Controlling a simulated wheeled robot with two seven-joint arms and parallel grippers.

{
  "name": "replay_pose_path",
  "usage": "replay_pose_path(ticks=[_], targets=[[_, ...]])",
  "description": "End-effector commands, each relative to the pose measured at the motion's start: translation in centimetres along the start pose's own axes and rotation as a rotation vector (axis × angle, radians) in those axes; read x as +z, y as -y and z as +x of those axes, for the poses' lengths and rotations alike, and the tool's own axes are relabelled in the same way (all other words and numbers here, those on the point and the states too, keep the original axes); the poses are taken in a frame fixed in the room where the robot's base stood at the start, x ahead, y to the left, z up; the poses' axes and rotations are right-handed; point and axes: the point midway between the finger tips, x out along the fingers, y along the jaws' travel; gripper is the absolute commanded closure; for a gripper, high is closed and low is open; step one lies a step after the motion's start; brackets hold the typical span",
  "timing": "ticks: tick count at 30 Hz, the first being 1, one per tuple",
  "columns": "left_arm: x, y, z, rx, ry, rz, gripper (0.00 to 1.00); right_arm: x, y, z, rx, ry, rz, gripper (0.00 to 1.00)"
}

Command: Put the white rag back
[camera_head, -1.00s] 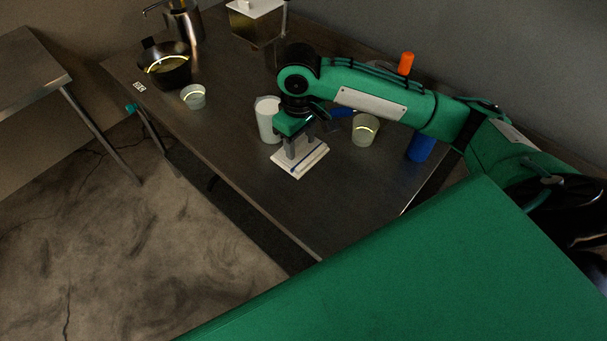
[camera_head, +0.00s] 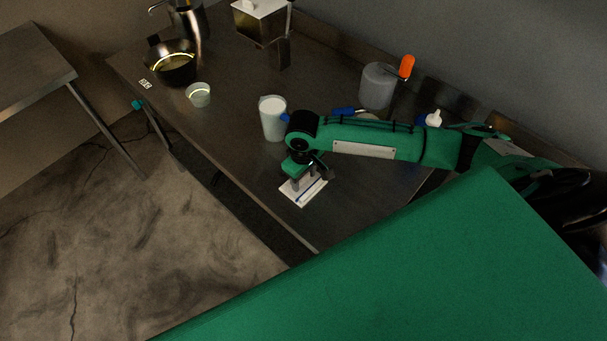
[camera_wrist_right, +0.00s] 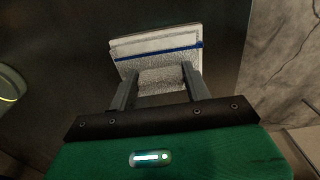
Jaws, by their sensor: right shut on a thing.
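The white rag (camera_head: 312,194) is a folded cloth with a blue stripe, at the front edge of the metal table. My right gripper (camera_head: 305,184) is over it, pointing down, with its fingers on the cloth. In the right wrist view the rag (camera_wrist_right: 150,42) spreads beyond the fingertips, and a bunched fold fills the gap of my right gripper (camera_wrist_right: 160,80). The gripper is shut on that fold. Whether the rag touches the table is hard to tell. My left gripper is not seen.
A white cup (camera_head: 273,120) stands behind the gripper on the metal table (camera_head: 235,125). A small bowl (camera_head: 198,95), a dark pot (camera_head: 172,68) and a metal dispenser (camera_head: 262,25) stand farther left. A grey container (camera_head: 377,85) with an orange-handled tool is at the back. The table's middle is clear.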

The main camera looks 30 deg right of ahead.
Motion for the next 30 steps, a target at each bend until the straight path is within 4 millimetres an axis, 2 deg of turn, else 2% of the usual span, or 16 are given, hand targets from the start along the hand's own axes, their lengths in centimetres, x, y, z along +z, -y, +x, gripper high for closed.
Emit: replay_pose_path(ticks=[7, 8, 11, 19, 23, 26, 30], targets=[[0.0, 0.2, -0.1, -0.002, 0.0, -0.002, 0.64, 0.0, 0.0, 0.2, -0.001, 0.001, 0.0, 0.9], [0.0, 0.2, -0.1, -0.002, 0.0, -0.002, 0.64, 0.0, 0.0, 0.2, -0.001, 0.001, 0.001, 0.49], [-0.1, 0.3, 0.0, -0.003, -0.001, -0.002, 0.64, 0.0, 0.0, 0.2, 0.0, 0.001, 0.0, 0.29], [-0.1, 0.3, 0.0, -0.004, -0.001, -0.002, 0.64, 0.0, 0.0, 0.2, 0.0, 0.0, 0.0, 0.29], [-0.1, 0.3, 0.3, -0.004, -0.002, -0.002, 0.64, -0.1, 0.0, -0.5, 0.0, -0.002, 0.0, 0.29], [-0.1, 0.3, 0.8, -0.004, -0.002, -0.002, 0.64, -0.1, 0.0, -1.9, -0.001, -0.004, -0.001, 0.29], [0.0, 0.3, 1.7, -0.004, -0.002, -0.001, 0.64, -0.1, -0.1, -4.9, 0.001, -0.005, -0.001, 0.29]])
